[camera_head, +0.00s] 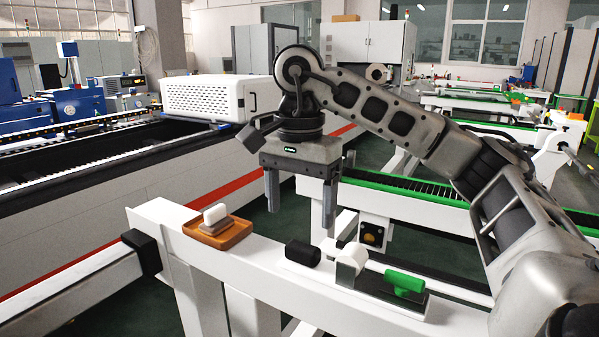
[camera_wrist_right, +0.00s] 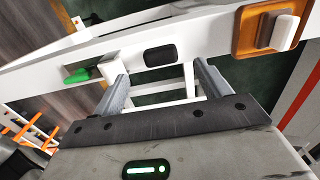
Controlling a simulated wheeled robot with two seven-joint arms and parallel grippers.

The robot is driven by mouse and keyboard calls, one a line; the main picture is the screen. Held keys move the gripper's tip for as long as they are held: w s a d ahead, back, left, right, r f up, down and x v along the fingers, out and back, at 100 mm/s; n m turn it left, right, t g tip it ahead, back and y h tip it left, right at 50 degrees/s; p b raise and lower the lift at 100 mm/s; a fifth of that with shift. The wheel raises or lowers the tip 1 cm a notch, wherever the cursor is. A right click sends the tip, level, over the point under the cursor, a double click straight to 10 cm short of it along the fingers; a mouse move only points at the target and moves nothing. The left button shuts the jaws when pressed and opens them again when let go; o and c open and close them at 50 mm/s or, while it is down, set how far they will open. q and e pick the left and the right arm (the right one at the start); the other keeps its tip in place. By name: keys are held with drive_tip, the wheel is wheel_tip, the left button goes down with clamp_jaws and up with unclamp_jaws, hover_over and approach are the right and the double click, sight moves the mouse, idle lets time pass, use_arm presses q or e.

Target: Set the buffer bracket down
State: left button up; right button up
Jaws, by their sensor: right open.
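My right gripper (camera_head: 300,208) hangs open above the white rack beam, its fingers pointing down with nothing between them; its open fingers also show in the right wrist view (camera_wrist_right: 161,73). A small part with a white top and grey-brown base (camera_head: 214,220) sits in an orange-brown tray (camera_head: 237,235) at the beam's left end, left of the gripper. The part also shows in the wrist view (camera_wrist_right: 284,32). A short black cylinder (camera_head: 302,253) lies on the beam under the gripper. I cannot tell for sure which piece is the buffer bracket. My left gripper is out of view.
A white block (camera_head: 350,266) and a green-handled piece on a dark base (camera_head: 404,283) stand on the beam to the right. The narrow white beam (camera_head: 262,262) has bare surface between tray and cylinder. A green-edged conveyor (camera_head: 410,193) runs behind.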

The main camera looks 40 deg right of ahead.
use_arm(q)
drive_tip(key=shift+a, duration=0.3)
use_arm(e)
wheel_tip(320, 180, up, 4)
drive_tip(key=shift+r, duration=0.1)
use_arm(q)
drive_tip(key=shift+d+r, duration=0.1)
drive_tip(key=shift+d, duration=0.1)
